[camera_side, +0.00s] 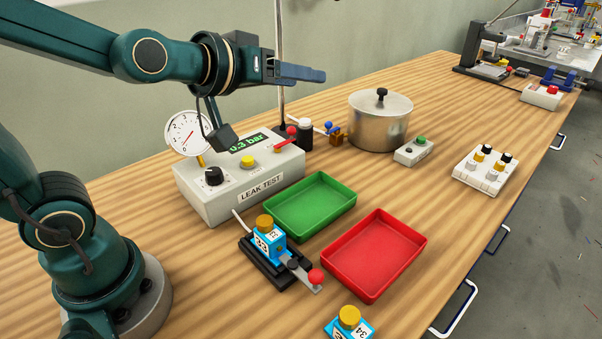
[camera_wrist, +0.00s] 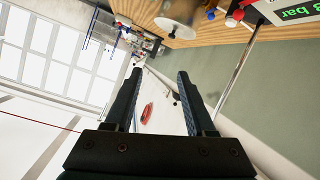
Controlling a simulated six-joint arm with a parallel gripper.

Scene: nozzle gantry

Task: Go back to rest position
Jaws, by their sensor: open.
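My gripper (camera_side: 300,73) is raised above the bench, level and pointing right in the side view, over the leak test box (camera_side: 245,180). In the wrist view my gripper (camera_wrist: 159,72) shows two dark fingers held apart with nothing between them. A blue block with a yellow cap (camera_side: 266,240) sits in a black clamp fixture (camera_side: 290,268) with a red-knobbed lever. A second blue block with a yellow cap (camera_side: 349,322) stands at the front edge of the view, partly cut off.
A green tray (camera_side: 312,207) and a red tray (camera_side: 376,254) are empty. A steel pot (camera_side: 379,122), a small button box (camera_side: 413,152) and a white rack with capped parts (camera_side: 485,170) stand behind. A thin upright pole (camera_side: 281,60) stands close behind my gripper. A dial gauge (camera_side: 188,133) rises from the box.

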